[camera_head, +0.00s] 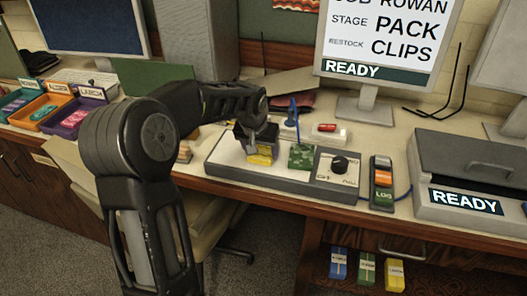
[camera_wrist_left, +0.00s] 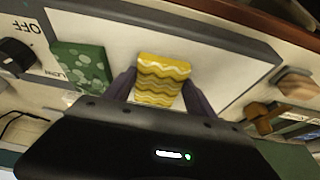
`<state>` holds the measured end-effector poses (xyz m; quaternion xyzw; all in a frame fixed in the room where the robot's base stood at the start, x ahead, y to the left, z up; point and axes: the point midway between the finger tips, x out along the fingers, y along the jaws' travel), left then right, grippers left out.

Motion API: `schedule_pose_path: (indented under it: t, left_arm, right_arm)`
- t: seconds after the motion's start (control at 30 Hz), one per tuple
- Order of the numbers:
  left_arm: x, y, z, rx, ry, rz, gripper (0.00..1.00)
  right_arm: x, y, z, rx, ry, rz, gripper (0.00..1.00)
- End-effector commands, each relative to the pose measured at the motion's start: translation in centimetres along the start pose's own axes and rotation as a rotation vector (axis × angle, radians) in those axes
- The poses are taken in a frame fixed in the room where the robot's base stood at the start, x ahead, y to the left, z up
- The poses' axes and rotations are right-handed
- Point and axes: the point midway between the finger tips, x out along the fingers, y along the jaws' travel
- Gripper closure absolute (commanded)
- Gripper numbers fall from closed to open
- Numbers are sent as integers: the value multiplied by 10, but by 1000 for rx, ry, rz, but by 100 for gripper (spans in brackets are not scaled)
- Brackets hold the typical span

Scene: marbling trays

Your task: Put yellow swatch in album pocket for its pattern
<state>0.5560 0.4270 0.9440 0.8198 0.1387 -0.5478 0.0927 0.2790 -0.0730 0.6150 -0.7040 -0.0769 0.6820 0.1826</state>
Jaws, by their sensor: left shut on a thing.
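The yellow swatch (camera_head: 260,159) is at the white top of a grey dial unit. In the left wrist view the yellow swatch (camera_wrist_left: 162,78) shows pale wavy bands. My left gripper (camera_head: 257,148) is shut on it, with one dark finger on each side. I cannot tell whether the swatch still touches the plate. A green swatch (camera_head: 301,156) with pale blotches lies beside it on the plate, also seen in the left wrist view (camera_wrist_left: 82,67). I cannot make out an album pocket. My right gripper is not in view.
The dial unit (camera_head: 228,157) has a black knob (camera_head: 340,165). Open trays, one orange (camera_head: 47,112), stand at far left. A remote-like device (camera_head: 381,182) and a grey lidded box (camera_head: 470,170) are at right. Blue, green and yellow packets (camera_head: 395,275) sit below the counter.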

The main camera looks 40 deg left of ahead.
Motion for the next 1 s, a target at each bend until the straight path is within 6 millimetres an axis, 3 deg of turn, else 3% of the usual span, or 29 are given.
schedule_pose_path:
  t: [0.27, 0.73, 1.0]
  left_arm:
    - [-5, 0, -3, 0, 3, 0, 82]
    - [-78, 0, -33, 0, 4, 0, 82]
    - [-93, 0, -38, 0, 0, 0, 82]
  right_arm:
    - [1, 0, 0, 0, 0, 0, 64]
    - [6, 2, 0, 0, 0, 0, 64]
    - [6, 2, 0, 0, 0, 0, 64]
